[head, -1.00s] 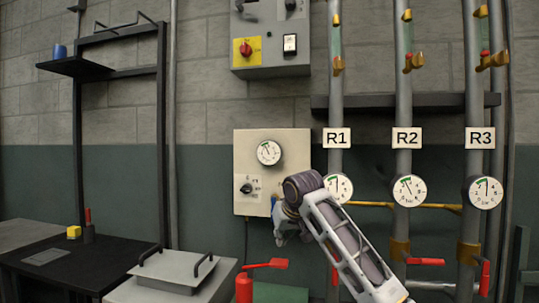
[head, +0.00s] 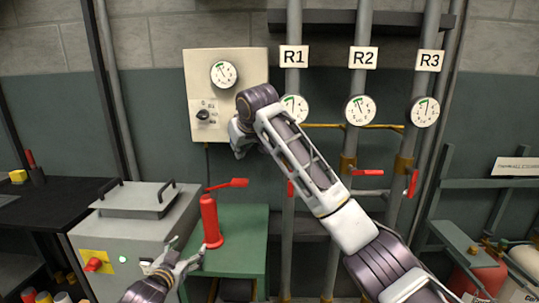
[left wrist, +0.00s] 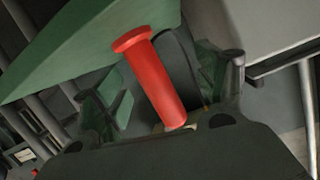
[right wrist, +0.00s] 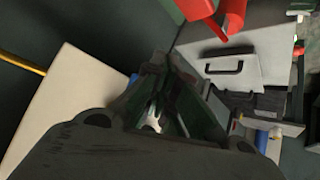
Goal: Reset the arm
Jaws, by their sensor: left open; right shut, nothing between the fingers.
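My right gripper (head: 238,146) is at the lower right edge of the beige panel (head: 226,75), which carries a round gauge (head: 224,74) and a black knob (head: 203,115). Its fingers are shut and empty in the right wrist view (right wrist: 158,108); my forearm partly hides the panel's edge. My left gripper (head: 178,262) is open, low at the front left of the green table (head: 245,238). A red upright cylinder with a flared base (head: 210,222) stands on that table. In the left wrist view the red cylinder (left wrist: 155,80) appears between the open fingers; contact cannot be told.
A grey lidded machine (head: 150,228) stands left of the green table. A green rack with cylinders (head: 475,262) is at the right.

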